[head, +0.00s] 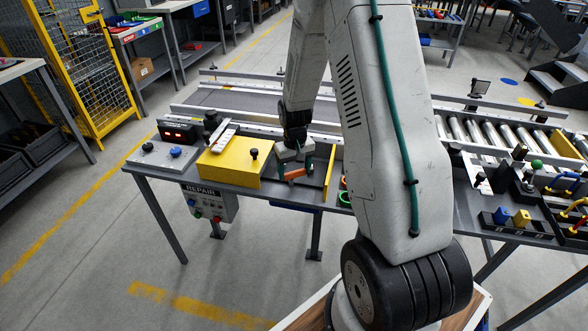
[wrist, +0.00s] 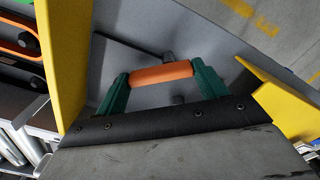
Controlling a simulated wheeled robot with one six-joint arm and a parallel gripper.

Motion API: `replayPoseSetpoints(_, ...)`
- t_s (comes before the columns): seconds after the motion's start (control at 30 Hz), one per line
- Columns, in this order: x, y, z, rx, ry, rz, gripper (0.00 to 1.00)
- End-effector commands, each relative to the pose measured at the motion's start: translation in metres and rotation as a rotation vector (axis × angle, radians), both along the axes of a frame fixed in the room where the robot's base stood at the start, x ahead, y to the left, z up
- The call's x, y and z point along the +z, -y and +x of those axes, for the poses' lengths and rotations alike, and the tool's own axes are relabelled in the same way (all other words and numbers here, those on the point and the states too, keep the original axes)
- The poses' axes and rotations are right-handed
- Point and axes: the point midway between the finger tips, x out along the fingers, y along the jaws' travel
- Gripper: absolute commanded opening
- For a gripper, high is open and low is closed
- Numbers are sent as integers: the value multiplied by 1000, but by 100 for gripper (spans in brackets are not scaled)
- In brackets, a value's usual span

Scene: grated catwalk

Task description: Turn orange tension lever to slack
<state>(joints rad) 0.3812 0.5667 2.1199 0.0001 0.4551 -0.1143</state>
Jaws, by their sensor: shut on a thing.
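The orange lever grip (wrist: 162,74) is a short orange cylinder, seen close up in the wrist view above a grey panel. My gripper (wrist: 161,78) has green fingers that close on its two ends. In the head view, the orange grip (head: 295,174) shows low over the workbench, between the yellow box and an upright yellow plate. My gripper (head: 294,171) is around it there. A thin dark bar (wrist: 128,45) lies beyond the grip in the wrist view; whether it belongs to the lever I cannot tell. No slack marking is readable.
The yellow box (head: 236,160) stands left of my gripper, and the yellow plate (head: 330,165) stands close on its right. A grey control box (head: 165,153) with knobs sits at the bench's left end. A conveyor belt (head: 245,103) runs behind. Rollers and tools are at right.

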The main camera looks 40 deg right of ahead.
Motion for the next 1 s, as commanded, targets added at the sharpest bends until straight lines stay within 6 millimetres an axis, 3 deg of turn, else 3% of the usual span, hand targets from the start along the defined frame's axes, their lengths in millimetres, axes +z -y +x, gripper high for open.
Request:
replayPoseSetpoints(0.5, 0, -3, -5, -451, 0, 0, 48)
replayPoseSetpoints(1.0, 0, -4, -6, -647, 0, 0, 48)
